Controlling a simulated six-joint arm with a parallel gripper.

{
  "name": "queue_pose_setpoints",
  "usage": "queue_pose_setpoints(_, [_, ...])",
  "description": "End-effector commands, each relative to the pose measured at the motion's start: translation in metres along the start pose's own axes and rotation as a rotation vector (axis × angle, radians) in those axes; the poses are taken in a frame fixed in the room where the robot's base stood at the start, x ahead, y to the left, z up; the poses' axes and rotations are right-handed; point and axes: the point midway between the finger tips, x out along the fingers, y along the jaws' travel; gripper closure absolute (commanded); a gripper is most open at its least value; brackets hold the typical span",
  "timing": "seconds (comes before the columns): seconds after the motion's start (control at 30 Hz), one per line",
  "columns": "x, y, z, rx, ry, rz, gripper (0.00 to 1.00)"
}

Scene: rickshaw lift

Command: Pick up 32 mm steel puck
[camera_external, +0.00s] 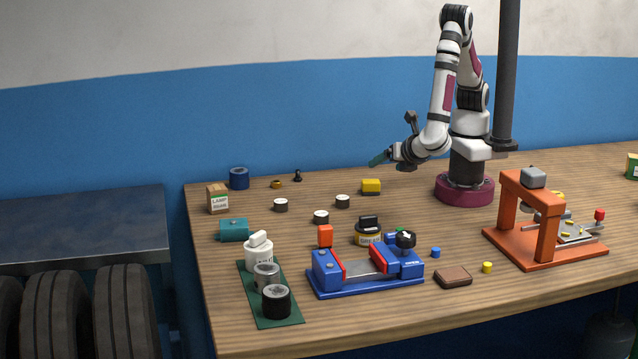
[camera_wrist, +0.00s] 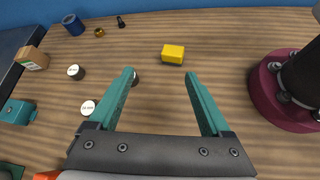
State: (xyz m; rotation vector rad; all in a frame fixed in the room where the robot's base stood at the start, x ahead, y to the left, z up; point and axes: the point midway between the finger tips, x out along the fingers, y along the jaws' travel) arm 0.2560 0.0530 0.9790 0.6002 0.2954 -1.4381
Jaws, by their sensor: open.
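Three small dark pucks with white label tops stand on the wooden table. One puck (camera_external: 280,205) is at the left; it also shows in the wrist view (camera_wrist: 76,73). A second puck (camera_external: 321,217) is nearer the front and also shows in the wrist view (camera_wrist: 88,107). The third puck (camera_external: 342,201) is at the right; in the wrist view (camera_wrist: 136,79) my left finger partly hides it. I cannot read which is the 32 mm one. My gripper (camera_external: 377,159) is open and empty, raised above the table behind the pucks; its teal fingers (camera_wrist: 159,76) are wide apart.
A yellow block (camera_external: 371,186) is near the third puck. A blue cylinder (camera_external: 238,178), lamp box (camera_external: 218,199) and teal box (camera_external: 233,230) stand at the left. A blue vise (camera_external: 367,272), grease tin (camera_external: 368,234) and orange block (camera_external: 325,236) are in front. An orange press (camera_external: 542,219) is at right.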

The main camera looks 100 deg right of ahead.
Motion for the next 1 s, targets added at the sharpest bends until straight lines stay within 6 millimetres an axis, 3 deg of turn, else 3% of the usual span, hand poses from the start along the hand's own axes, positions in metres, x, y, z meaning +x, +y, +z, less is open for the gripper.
queue_pose_setpoints(0.03, [-0.003,0.004,-0.024,-0.133,-0.043,0.103,0.18])
queue_pose_setpoints(0.1, [-0.006,0.009,-0.05,-0.281,-0.089,0.224,0.18])
queue_pose_setpoints(0.23, [-0.006,0.013,-0.072,-0.402,-0.131,0.325,0.18])
queue_pose_setpoints(0.53, [0.068,0.038,-0.068,-0.408,-0.133,0.324,0.18])
queue_pose_setpoints(1.0, [0.137,0.065,-0.066,-0.405,-0.131,0.327,0.18])
